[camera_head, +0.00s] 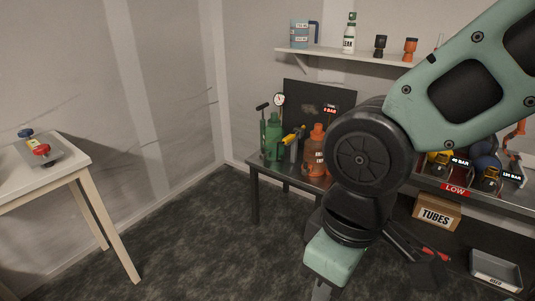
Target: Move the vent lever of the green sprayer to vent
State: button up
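The green sprayer (274,139) stands upright at the left end of the dark bench, beside the back wall. A green pump with a black T-handle (263,118) stands close at its left. A yellow and black part (293,135) shows just right of the green sprayer; I cannot tell what it belongs to. The vent lever is too small to make out, so its position cannot be told. My arm crosses the right half of the view and bends down in front of the bench. Nothing of mine touches the sprayer.
An orange bottle (315,155) stands right of the sprayer, close to my arm. A round gauge (280,99) is above the sprayer. A wall shelf (340,53) holds bottles. A cardboard TUBES box (436,213) is low right. A white table (35,178) stands left, with open floor between.

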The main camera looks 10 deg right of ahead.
aim_at(264, 155)
jog(key=i, duration=0.35)
jog(key=z, duration=0.4)
jog(key=i+j+z, duration=0.2)
jog(key=z, duration=0.2)
jog(key=i+j+z, duration=0.4)
jog(key=i+j, duration=0.25)
jog(key=i+j+z, duration=0.1)
jog(key=i+j, duration=0.2)
jog(key=j, duration=0.2)
jog(key=i+j, duration=0.25)
jog(key=j, duration=0.15)
jog(key=i+j+z, duration=0.1)
jog(key=i+j, duration=0.15)
jog(key=j, duration=0.15)
